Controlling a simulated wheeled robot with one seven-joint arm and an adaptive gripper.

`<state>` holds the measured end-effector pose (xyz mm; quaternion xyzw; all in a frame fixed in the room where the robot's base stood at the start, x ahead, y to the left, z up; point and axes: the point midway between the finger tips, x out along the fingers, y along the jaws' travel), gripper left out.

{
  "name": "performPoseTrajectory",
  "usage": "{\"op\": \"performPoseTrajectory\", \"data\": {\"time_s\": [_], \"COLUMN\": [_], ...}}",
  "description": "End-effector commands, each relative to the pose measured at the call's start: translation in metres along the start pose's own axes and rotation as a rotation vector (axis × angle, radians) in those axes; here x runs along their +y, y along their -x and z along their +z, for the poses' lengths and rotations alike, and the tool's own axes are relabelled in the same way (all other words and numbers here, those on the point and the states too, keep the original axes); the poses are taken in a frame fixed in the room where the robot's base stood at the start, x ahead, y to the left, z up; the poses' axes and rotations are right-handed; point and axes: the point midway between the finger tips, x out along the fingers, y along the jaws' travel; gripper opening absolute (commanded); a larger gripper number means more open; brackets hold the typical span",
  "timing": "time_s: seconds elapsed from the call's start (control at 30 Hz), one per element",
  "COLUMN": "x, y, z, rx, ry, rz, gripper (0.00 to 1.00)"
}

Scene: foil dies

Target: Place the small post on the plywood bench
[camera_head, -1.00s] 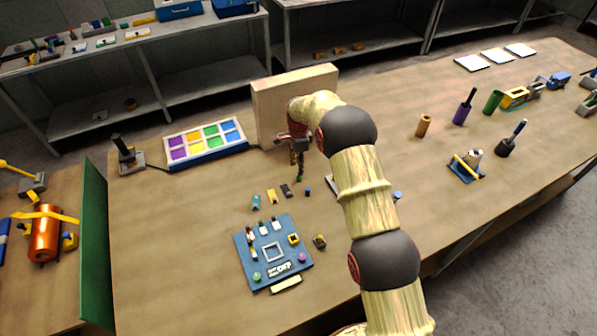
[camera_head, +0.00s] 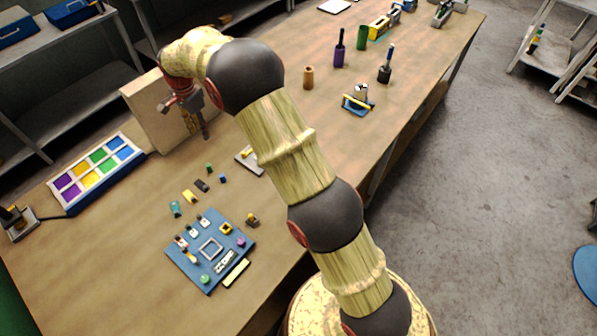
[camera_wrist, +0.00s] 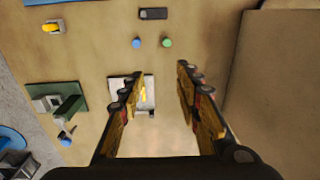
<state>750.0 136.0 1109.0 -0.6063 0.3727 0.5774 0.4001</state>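A small green post (camera_head: 209,168) and a small blue post (camera_head: 223,178) stand close together on the plywood bench (camera_head: 120,235). I cannot tell which one is meant. In the wrist view the green post (camera_wrist: 168,42) and the blue post (camera_wrist: 137,42) are ahead of the fingertips, clear of them. My gripper (camera_head: 204,132) is above the bench, behind the posts in the head view. In the wrist view my gripper (camera_wrist: 162,75) is open, with nothing held between its fingers.
A pale plate with a yellow part (camera_head: 249,161) lies by the posts, partly below my fingers. A blue fixture board (camera_head: 190,262), dark block (camera_head: 202,185) and yellow block (camera_head: 190,196) are nearby. A tan upright panel (camera_head: 150,115) stands close beside my gripper.

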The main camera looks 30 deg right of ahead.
Motion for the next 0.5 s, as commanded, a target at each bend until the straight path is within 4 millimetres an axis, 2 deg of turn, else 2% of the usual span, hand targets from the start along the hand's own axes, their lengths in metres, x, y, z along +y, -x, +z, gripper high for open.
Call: {"op": "performPoseTrajectory", "data": {"time_s": [0.03, 0.2, 0.37, 0.5], "x": [0.010, 0.046, 0.088, 0.128], "y": [0.025, 0.088, 0.140, 0.178], "z": [-0.003, -0.008, -0.010, -0.009], "rx": [0.005, 0.023, 0.046, 0.071], "ry": [0.031, 0.157, 0.275, 0.377], "rz": [-0.018, -0.061, -0.099, -0.130], "gripper": [0.34, 0.34, 0.34, 0.34]}}
